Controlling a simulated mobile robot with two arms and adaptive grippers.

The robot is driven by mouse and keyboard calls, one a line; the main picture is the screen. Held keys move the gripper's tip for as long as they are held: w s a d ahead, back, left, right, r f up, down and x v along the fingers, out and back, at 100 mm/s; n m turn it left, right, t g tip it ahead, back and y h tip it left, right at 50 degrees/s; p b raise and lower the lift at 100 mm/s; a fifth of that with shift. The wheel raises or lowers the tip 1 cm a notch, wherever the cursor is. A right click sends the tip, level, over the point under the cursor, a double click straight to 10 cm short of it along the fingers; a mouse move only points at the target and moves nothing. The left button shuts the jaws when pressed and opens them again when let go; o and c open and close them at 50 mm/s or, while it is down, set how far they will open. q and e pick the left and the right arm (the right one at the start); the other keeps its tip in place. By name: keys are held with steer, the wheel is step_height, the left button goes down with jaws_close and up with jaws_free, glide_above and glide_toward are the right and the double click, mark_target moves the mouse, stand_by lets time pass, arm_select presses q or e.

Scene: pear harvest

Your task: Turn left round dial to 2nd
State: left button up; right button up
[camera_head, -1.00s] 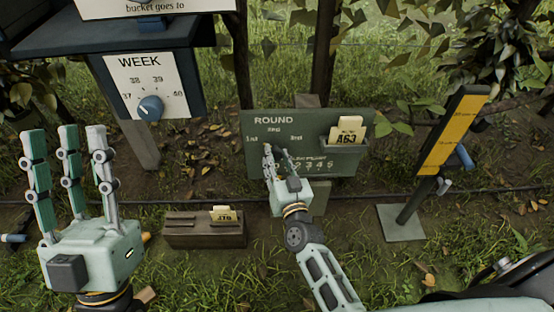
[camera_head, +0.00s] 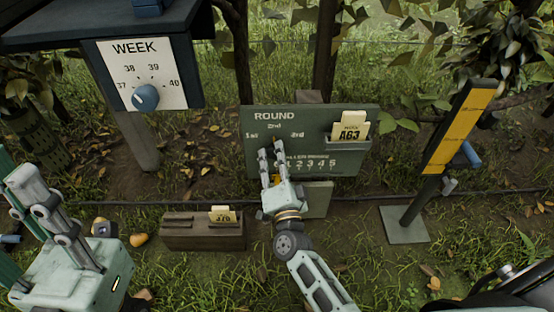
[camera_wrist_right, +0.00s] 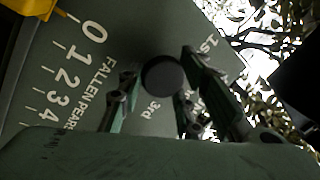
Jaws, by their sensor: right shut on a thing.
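The green ROUND board (camera_head: 355,120) stands ahead with 1st, 2nd and 3rd printed in an arc. Its round dial (camera_wrist_right: 163,77) is a dark knob between my right gripper's fingers in the right wrist view. My left gripper (camera_head: 35,205) is at the lower left, fingers spread and empty, away from the boards.
The WEEK board (camera_head: 180,75) with a blue dial (camera_head: 145,97) stands at upper left. A card (camera_head: 349,132) reading A63 sits in the ROUND board's holder. A wooden block (camera_head: 190,240) with a card lies below. A yellow panel on a post (camera_head: 462,125) stands right.

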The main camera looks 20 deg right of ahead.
steer(key=shift+d+f+m+h, duration=0.1)
steer(key=shift+f+m+h, duration=0.25)
steer(key=shift+m, duration=0.45)
steer(key=o, duration=0.9)
steer(key=shift+o, duration=0.7)
steer(key=shift+r, duration=0.1)
steer(key=v, duration=1.2)
steer(key=shift+r, duration=0.1)
